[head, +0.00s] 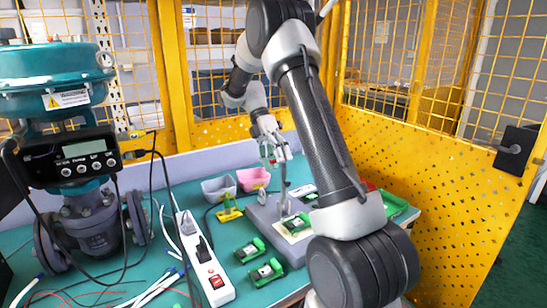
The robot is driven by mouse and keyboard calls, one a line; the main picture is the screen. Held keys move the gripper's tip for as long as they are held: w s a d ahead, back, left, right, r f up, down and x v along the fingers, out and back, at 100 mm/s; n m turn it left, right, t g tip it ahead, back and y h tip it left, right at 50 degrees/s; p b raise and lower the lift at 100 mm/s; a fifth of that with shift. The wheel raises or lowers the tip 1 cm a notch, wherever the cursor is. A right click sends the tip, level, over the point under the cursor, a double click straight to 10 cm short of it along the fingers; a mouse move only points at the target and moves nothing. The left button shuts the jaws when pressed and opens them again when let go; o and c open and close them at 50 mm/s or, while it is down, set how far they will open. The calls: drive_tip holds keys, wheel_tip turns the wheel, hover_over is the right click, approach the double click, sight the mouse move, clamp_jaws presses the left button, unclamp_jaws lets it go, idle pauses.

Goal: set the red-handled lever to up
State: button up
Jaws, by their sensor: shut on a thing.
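My gripper (273,157) is in the middle of the head view, above a grey fixture block (262,212) on the bench. It is shut on the top of a thin upright piece, which I take to be the red-handled lever (283,188). Only a small touch of red shows between the fingers; the rest of the handle is hidden by them. The grey stem below looks close to upright over the block.
A white power strip (205,262), green board holders (265,272), and grey (218,188) and pink (254,178) bins stand on the teal bench. A teal valve actuator (55,80) with a black positioner (72,158) is at left. Yellow mesh fencing (450,190) closes the back and right.

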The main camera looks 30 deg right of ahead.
drive_tip(key=shift+w+a+r, duration=0.1)
drive_tip(key=shift+w+a, duration=0.05)
drive_tip(key=shift+w, duration=1.15)
drive_tip(key=c, duration=0.4)
drive_tip(key=shift+o, duration=0.2)
drive_tip(key=w+r, duration=0.1)
drive_tip(key=w, duration=0.5)
drive_tip(key=shift+r, duration=0.25)
drive_tip(key=shift+r, duration=0.1)
drive_tip(key=s+a+r+m+t, duration=0.3)
drive_tip(key=s+r+m+t, duration=0.4)
drive_tip(key=s+r, duration=0.6)
drive_tip(key=s+a+f+m+t, duration=0.1)
drive_tip(key=s+m, duration=0.4)
drive_tip(key=s, duration=0.5)
drive_tip(key=s+a+f+m+t, duration=0.1)
drive_tip(key=s+f+m+t, duration=0.2)
drive_tip(key=s+m, duration=0.3)
drive_tip(key=s+t, duration=0.1)
drive_tip(key=s, duration=0.3)
drive_tip(key=shift+a+f, duration=0.3)
drive_tip(key=shift+f, duration=0.1)
